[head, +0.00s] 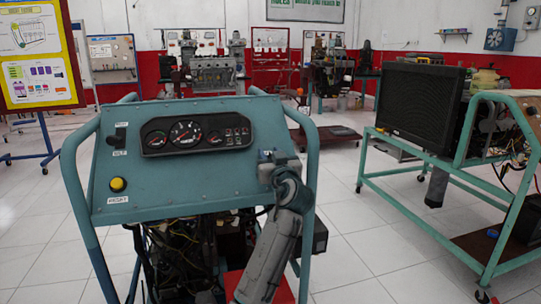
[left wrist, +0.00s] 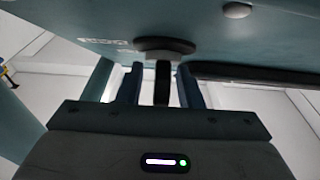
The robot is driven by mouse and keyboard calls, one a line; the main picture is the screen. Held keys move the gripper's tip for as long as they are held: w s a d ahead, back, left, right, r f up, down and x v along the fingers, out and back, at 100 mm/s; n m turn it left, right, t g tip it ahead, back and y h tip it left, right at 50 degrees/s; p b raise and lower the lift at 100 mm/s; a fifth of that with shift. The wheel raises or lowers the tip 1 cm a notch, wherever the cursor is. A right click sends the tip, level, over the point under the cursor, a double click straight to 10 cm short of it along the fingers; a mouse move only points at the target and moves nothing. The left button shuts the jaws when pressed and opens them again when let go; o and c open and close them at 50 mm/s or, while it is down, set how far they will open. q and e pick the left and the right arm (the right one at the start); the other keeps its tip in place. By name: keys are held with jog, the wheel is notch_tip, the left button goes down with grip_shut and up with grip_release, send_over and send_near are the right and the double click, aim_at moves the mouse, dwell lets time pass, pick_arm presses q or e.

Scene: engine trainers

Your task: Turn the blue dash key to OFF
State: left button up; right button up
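The blue trainer's dash panel (head: 170,185) faces me in the head view. My left gripper (head: 268,160) is at the panel's right side and covers the key there. In the left wrist view the key shows as a dark upright stem (left wrist: 162,84) below a dark round base (left wrist: 165,46) on the panel. The two fingers of my left gripper (left wrist: 162,92) stand on either side of the stem, with narrow gaps showing, so it is open around the key. A white label beside the base is too blurred to read. My right gripper is not in view.
The panel also carries a gauge cluster (head: 195,133), a yellow button (head: 118,184) and a switch (head: 120,134) at left. Tubular blue rails (head: 312,165) flank the panel. A green-framed stand (head: 400,185) with a black radiator (head: 415,105) is to the right, with open tiled floor between.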

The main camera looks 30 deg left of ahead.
pick_arm(q)
jog(key=v, duration=1.1)
dwell(0.4)
